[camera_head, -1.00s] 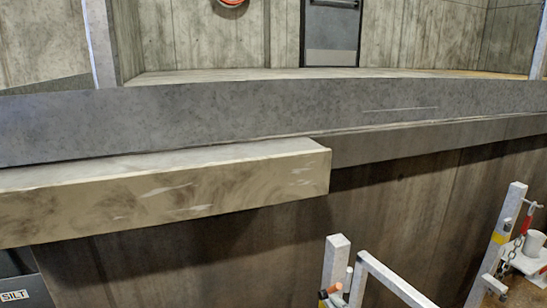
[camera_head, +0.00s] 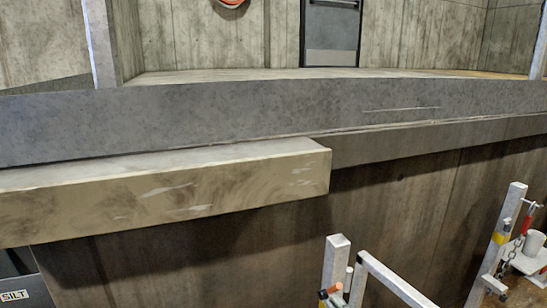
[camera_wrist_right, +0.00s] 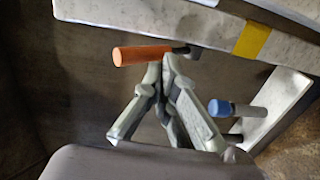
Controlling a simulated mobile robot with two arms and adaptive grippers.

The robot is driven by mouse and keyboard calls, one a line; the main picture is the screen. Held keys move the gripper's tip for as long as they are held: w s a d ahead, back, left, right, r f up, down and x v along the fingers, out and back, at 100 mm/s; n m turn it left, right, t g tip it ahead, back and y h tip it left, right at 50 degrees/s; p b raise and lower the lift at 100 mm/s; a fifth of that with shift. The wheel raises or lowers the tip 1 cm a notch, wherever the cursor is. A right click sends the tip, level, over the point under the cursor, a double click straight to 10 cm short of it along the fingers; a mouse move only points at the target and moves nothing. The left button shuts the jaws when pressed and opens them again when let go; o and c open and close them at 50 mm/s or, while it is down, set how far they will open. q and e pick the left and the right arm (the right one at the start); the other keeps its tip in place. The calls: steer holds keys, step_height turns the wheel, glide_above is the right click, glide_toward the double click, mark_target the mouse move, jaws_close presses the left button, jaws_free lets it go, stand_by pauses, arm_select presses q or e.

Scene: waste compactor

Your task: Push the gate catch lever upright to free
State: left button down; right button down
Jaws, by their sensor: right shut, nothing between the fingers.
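In the right wrist view, an orange-handled lever (camera_wrist_right: 142,54) sticks out sideways from a dark pivot by a pale metal post (camera_wrist_right: 205,28) with a yellow band. My right gripper (camera_wrist_right: 167,68) is shut and empty. Its fingertips are just below the orange handle; I cannot tell whether they touch it. A blue-tipped pin (camera_wrist_right: 220,107) sticks out to the right of the fingers. My left gripper is not in view.
A pale gate rail (camera_head: 395,283) slopes down right from the post. Another post (camera_head: 510,215), with a yellow band, stands at the right beside a chain and red-and-white lever (camera_head: 527,225). A long concrete ledge (camera_head: 230,115) and a pale beam (camera_head: 165,200) cross the head view.

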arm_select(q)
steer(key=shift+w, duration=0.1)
arm_select(e)
steer(key=shift+w+a, duration=0.15)
steer(key=shift+w, duration=0.3)
